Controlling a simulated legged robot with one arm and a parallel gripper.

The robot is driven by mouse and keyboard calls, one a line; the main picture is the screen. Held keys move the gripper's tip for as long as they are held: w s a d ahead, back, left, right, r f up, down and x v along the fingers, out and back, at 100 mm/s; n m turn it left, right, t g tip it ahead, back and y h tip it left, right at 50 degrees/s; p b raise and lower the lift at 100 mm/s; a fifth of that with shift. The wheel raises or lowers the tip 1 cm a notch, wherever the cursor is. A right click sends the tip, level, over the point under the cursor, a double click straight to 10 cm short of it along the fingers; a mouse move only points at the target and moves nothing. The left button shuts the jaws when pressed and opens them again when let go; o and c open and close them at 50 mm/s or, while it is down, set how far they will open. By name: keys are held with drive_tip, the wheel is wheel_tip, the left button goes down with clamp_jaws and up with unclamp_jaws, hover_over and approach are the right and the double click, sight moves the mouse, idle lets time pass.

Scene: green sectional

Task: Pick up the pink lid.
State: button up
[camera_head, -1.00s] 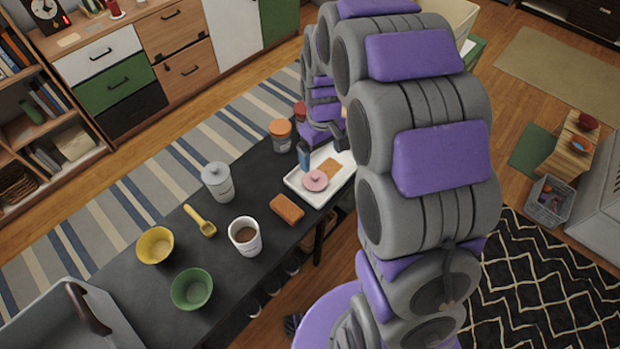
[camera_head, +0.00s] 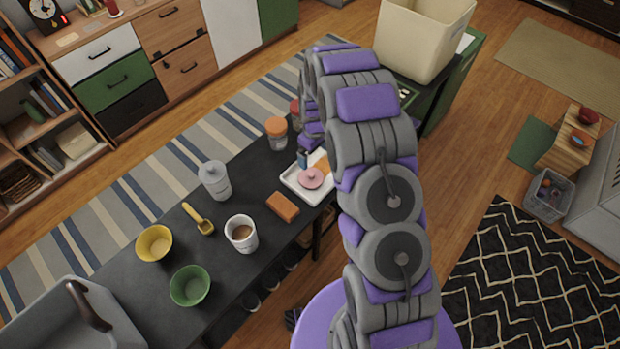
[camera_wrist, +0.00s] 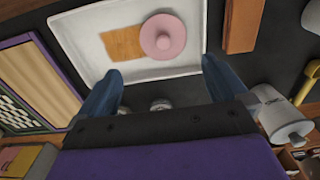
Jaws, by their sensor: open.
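The pink lid (camera_head: 311,178) is a round disc with a knob on top. It lies on the white tray (camera_head: 291,184) on the dark bench. In the wrist view the lid (camera_wrist: 164,37) lies in the tray (camera_wrist: 90,50), close to an orange-tan flat piece (camera_wrist: 121,44). My gripper (camera_head: 304,160) is by the tray, next to the lid. In the wrist view its two blue fingers (camera_wrist: 160,83) are spread wide with nothing between them, and the lid shows beyond their tips. My arm hides part of the tray in the head view.
On the bench (camera_head: 130,215) stand an orange-brown block (camera_head: 283,206), a white mug (camera_head: 241,234), a lidded canister (camera_head: 214,180), an orange-topped jar (camera_head: 277,133), a yellow scoop (camera_head: 199,219), and yellow (camera_head: 154,243) and green (camera_head: 190,286) bowls. A cream bin (camera_head: 420,40) stands at the back right.

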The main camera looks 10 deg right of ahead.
sight(312, 173)
drive_tip(key=f, duration=0.5)
drive_tip(key=a+f+b, duration=0.1)
drive_tip(key=f, duration=0.1)
drive_tip(key=shift+f, duration=0.35)
drive_tip(key=shift+a+f, duration=0.3)
drive_tip(key=shift+f, duration=0.1)
drive_tip(key=f, duration=0.1)
drive_tip(key=d+f, duration=0.1)
drive_tip(key=f, duration=0.1)
drive_tip(key=f+b, duration=0.1)
drive_tip(key=shift+w+d+f, duration=0.2)
drive_tip(key=shift+d+f, duration=0.1)
drive_tip(key=shift+f, duration=0.05)
drive_tip(key=shift+a, duration=0.8)
drive_tip(key=shift+c, duration=1.4)
drive_tip(key=shift+d, duration=0.15)
drive_tip(key=c, duration=0.3)
drive_tip(key=shift+d, duration=0.45)
drive_tip(key=shift+r, duration=0.2)
